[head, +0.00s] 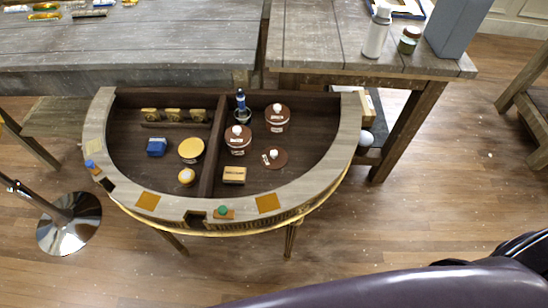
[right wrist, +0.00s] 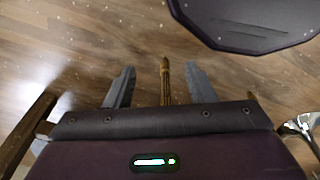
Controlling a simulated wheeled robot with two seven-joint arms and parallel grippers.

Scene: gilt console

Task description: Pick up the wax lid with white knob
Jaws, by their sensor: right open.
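A flat brown wax lid with a white knob (head: 274,157) lies in the right half of the half-round console (head: 97,125), on its dark floor. Two brown-lidded jars with white knobs stand behind it: one jar (head: 238,141) to its left, the other jar (head: 277,118) farther back. My right gripper (right wrist: 160,70) is open over the wood floor in the right wrist view, with nothing held. A gilt leg shows between its fingers, apparently beyond them. The lid is not in that view. Neither gripper shows in the head view.
A divider (head: 212,150) splits the console. A small yellow box (head: 234,175) sits left of the lid, and a blue-topped bottle (head: 241,100) stands behind the left jar. A raised rim surrounds the console, with a green knob (head: 223,210) on its front. A grey table (head: 340,50) adjoins behind.

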